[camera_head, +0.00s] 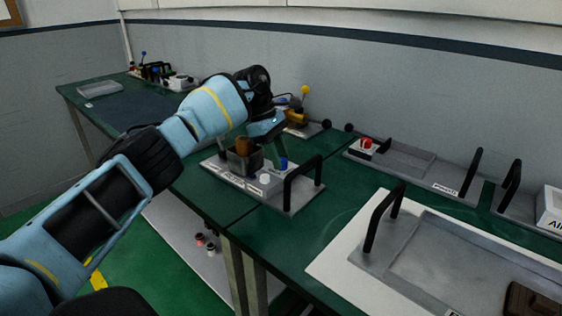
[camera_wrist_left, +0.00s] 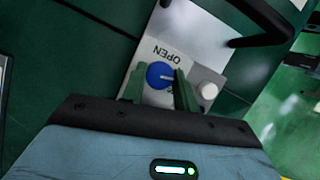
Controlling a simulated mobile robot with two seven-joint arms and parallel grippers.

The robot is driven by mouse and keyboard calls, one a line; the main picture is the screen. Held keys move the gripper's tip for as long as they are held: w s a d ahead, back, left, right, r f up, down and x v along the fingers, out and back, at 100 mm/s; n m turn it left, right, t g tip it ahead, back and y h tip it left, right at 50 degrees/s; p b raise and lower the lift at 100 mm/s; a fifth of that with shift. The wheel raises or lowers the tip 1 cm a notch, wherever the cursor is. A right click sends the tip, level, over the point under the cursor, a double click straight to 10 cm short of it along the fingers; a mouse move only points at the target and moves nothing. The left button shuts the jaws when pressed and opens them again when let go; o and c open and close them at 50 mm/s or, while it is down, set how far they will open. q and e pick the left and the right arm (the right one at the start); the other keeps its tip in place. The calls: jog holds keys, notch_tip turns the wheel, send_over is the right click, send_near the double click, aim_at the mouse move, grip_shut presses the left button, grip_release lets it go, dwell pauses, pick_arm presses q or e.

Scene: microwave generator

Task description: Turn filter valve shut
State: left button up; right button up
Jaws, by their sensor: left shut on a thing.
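The filter valve is a round blue knob (camera_wrist_left: 159,73) with a pale line on its face. In the head view the knob (camera_head: 283,163) shows below my left gripper (camera_head: 281,150). My left gripper's green fingers (camera_wrist_left: 160,82) stand on both sides of the knob and are shut on it. My right gripper is in neither view.
A white round knob (camera_wrist_left: 207,91) stands close beside the valve. A black handle (camera_head: 304,172) rises from the same grey panel, and a brown-topped dark box (camera_head: 244,158) stands on it. More trays with handles (camera_head: 410,160) lie to the right.

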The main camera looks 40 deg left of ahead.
pick_arm(q)
jog(key=shift+w+f+m+b, duration=0.15)
jog(key=shift+m+b, duration=0.3)
jog(key=shift+m, duration=0.25)
jog(key=shift+m+g+b, duration=0.5)
jog(key=shift+m+b, duration=0.05)
jog(key=shift+m, duration=0.15)
jog(key=o, duration=1)
jog(key=shift+r, duration=0.25)
